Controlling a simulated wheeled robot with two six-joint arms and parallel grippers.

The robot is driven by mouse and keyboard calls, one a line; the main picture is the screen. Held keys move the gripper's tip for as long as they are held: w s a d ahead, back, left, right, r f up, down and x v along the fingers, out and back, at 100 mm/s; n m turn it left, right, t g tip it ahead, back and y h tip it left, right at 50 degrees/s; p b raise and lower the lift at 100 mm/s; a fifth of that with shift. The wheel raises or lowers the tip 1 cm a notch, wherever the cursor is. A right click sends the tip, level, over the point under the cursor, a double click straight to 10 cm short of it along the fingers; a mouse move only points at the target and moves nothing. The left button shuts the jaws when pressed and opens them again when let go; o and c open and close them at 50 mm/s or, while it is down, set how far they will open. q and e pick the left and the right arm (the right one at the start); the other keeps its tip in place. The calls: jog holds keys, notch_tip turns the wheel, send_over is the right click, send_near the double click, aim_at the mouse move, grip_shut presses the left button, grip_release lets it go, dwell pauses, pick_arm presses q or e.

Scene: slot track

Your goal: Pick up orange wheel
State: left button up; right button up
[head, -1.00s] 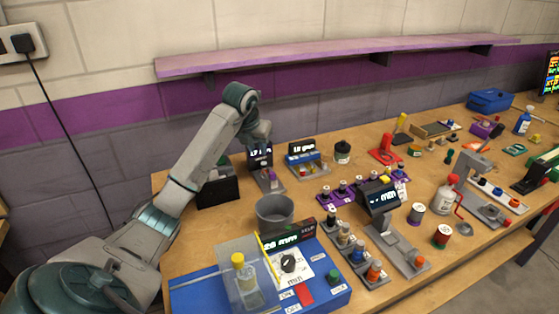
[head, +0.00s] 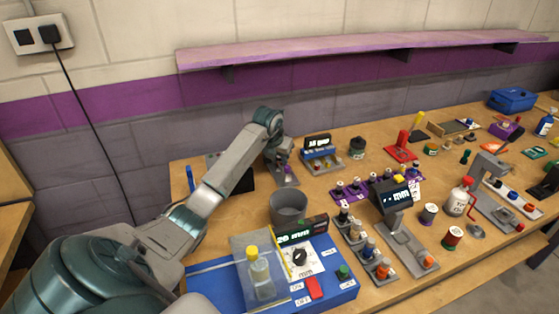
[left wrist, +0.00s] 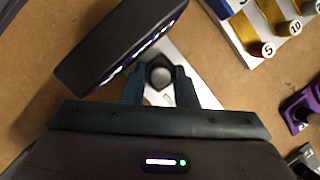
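Several small orange pieces show in the head view; I cannot tell which is the orange wheel. One orange piece (head: 383,272) sits at the near end of a grey rack, and another orange piece (head: 429,262) is on the foot of a grey display stand. My left gripper (head: 282,157) points down at the back of the bench, far from both, over a small grey stand (head: 286,180). In the left wrist view its fingers (left wrist: 160,88) are apart, either side of a dark round knob (left wrist: 160,74). Whether they touch it is unclear. My right gripper is not in view.
A dark display box (left wrist: 118,45) is close beside the fingers. A grey cup (head: 288,207) and a blue panel (head: 225,285) with a clear bottle (head: 261,278) stand nearer. A purple rack (head: 362,190) is to the right. A wall shelf (head: 350,48) hangs behind.

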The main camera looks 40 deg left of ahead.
pick_arm(q)
grip_shut()
